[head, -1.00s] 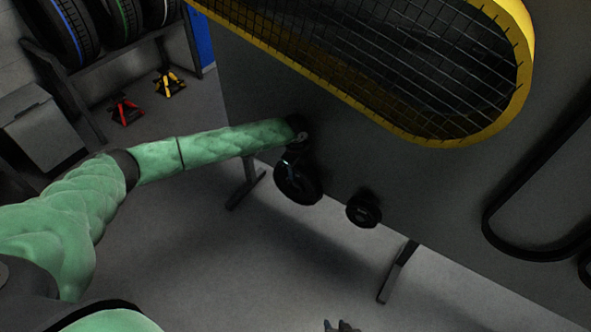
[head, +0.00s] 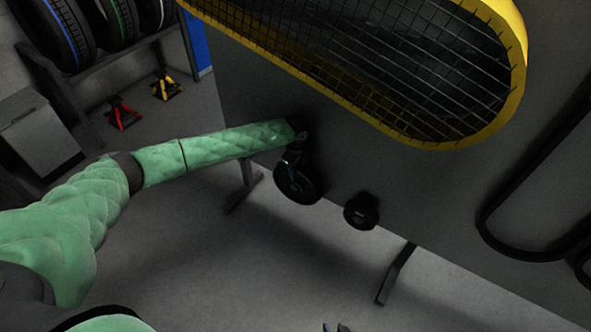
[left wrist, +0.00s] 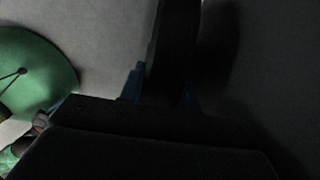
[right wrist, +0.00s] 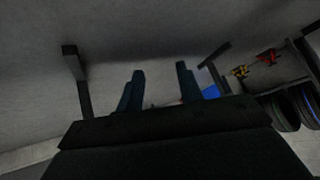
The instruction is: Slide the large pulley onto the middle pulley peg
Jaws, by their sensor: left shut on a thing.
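The large pulley (head: 297,186) is a black disc held close to the front of the dark grey panel (head: 400,190). My left gripper (head: 291,163) is shut on its upper edge. In the left wrist view the pulley (left wrist: 172,45) stands edge-on between the blue fingers, with the panel close on the right. A middle peg cannot be made out; whether the pulley is around one is hidden. My right gripper (right wrist: 160,88) is open and empty in the right wrist view. Only its fingertips (head: 337,327) show at the head view's bottom edge.
A smaller black pulley (head: 361,211) sits on the panel right of the large one. A yellow-rimmed mesh guard (head: 440,140) overhangs above. A black belt (head: 490,225) hangs at right. Panel legs (head: 397,275) stand on the floor. Tyres and red and yellow stands are at far left.

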